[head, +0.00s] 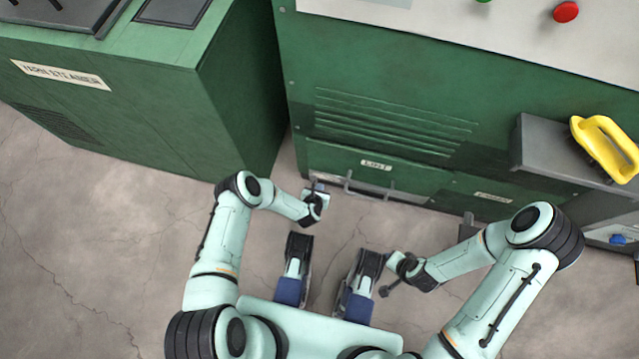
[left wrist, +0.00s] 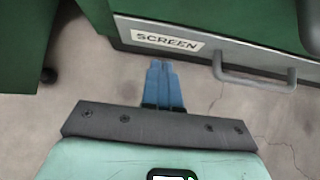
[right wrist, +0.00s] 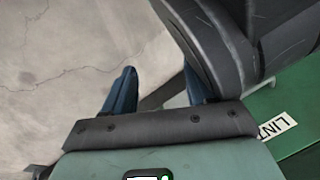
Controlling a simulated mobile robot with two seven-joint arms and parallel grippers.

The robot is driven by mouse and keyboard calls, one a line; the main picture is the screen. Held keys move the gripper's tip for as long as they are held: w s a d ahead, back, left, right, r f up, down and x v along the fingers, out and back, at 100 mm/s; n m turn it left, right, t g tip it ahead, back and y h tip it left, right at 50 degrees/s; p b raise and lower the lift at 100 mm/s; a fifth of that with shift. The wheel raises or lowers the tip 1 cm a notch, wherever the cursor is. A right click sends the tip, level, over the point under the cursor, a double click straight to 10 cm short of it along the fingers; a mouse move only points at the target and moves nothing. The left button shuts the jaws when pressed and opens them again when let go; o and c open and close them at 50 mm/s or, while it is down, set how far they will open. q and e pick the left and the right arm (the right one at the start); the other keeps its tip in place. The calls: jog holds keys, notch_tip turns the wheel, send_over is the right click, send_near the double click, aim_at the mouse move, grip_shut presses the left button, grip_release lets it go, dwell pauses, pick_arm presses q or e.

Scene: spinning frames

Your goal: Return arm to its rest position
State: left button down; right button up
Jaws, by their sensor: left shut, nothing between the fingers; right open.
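My left gripper (head: 318,187) is at the end of the left arm, low in front of the green machine and left of a drawer handle. In the left wrist view its blue fingers (left wrist: 162,68) are pressed together with nothing between them, left of the grey handle. My right arm bends inward, and its hand (head: 408,266) sits over the floor right of centre. In the head view its fingers are hard to make out. In the right wrist view the blue fingers (right wrist: 157,82) stand apart with nothing between them; a dark rounded part hides some of the right finger.
The green machine (head: 400,110) stands ahead, with a drawer labelled LINT (head: 376,165). The drawer labelled SCREEN (left wrist: 168,40) has a grey handle (left wrist: 255,82). A green yarn steamer (head: 130,90) stands left. A yellow handle (head: 605,148) is at right. Bare concrete floor (head: 90,240) lies left.

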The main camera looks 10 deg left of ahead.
pick_arm(q)
jog(key=p+v, duration=0.3)
jog(key=v, duration=0.6)
pick_arm(e)
notch_tip(320, 180, up, 6)
jog(key=a, duration=0.2)
jog(key=shift+s+a+f+n+y, duration=0.2)
jog(key=shift+s+a+n+y, duration=0.1)
jog(key=shift+s+a+y, duration=0.1)
